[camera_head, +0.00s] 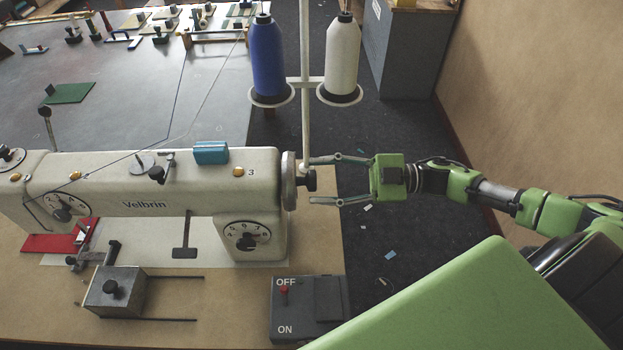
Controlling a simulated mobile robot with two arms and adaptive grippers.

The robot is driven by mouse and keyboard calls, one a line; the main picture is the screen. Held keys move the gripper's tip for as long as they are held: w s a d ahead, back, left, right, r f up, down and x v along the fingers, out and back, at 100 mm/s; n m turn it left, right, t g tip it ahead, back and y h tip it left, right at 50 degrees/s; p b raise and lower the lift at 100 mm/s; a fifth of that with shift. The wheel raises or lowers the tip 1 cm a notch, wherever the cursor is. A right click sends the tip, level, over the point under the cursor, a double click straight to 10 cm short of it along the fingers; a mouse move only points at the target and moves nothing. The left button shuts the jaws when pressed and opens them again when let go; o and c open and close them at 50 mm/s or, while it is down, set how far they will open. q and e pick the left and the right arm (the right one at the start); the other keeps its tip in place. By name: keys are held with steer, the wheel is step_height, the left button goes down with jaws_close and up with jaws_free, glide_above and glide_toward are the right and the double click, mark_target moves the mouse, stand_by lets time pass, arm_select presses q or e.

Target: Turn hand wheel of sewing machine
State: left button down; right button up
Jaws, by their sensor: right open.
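A cream sewing machine (200,170) marked "Velbrin" stands on a wooden table at the left. Its hand wheel (289,181) is a pale disc at the machine's right end, with a dark knob (307,180) sticking out to the right. My right gripper (325,180) comes in from the right, level with the wheel. Its two fingers are spread open, with the upper fingertip above the knob's height and the lower one below it. The knob lies at the mouth of the fingers. Whether a finger touches the wheel I cannot tell. My left gripper is not in view.
A thread stand (305,60) with a blue spool (267,58) and a white spool (342,58) rises behind the wheel. An ON/OFF switch box (309,308) sits at the table's front right. A grey cabinet (408,48) stands at the back, by the wall.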

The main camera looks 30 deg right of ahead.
steer(key=v, duration=0.9)
steer(key=shift+d, duration=0.25)
steer(key=shift+f, duration=0.15)
